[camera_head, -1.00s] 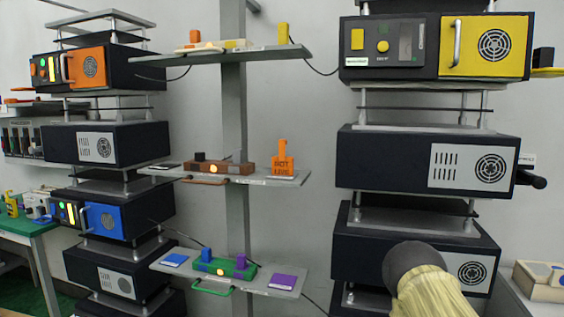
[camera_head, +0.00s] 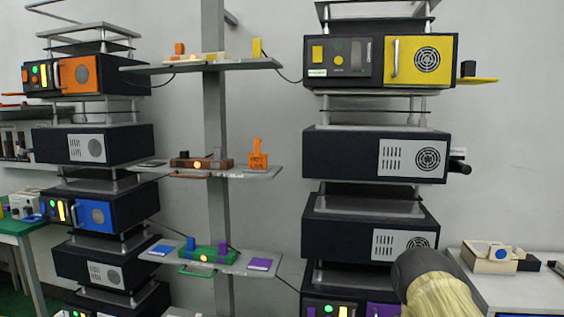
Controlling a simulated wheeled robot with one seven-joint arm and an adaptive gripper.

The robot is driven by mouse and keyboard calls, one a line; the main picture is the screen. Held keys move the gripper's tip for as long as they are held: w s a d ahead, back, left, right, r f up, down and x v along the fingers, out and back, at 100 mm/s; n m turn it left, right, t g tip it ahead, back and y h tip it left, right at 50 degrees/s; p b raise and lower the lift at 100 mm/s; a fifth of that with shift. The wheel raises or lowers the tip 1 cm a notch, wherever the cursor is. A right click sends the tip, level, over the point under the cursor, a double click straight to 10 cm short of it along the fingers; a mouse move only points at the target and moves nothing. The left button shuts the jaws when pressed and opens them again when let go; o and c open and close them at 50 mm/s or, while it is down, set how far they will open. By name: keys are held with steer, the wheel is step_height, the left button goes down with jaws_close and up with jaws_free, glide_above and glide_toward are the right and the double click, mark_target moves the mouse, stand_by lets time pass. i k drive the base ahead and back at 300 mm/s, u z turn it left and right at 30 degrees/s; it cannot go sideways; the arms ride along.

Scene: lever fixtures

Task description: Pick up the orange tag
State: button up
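The orange tag (camera_head: 257,159) stands upright near the right end of the middle shelf (camera_head: 230,173) in the head view. It has a flat lettered body with a narrower piece sticking up on top. A part of my arm, dark and pale yellow, shows at the bottom right, well apart from the tag. My gripper's fingers are not in view.
A brown lever fixture (camera_head: 203,163) sits left of the tag. Shelves above (camera_head: 230,65) and below (camera_head: 230,266) hold more coloured pieces. Dark instrument stacks flank the shelves at left (camera_head: 93,214) and right (camera_head: 372,157). A white table (camera_head: 520,290) stands at far right.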

mark_target(256, 160)
steer(key=z, duration=0.1)
steer(key=i, duration=0.65)
steer(key=u, duration=1.4)
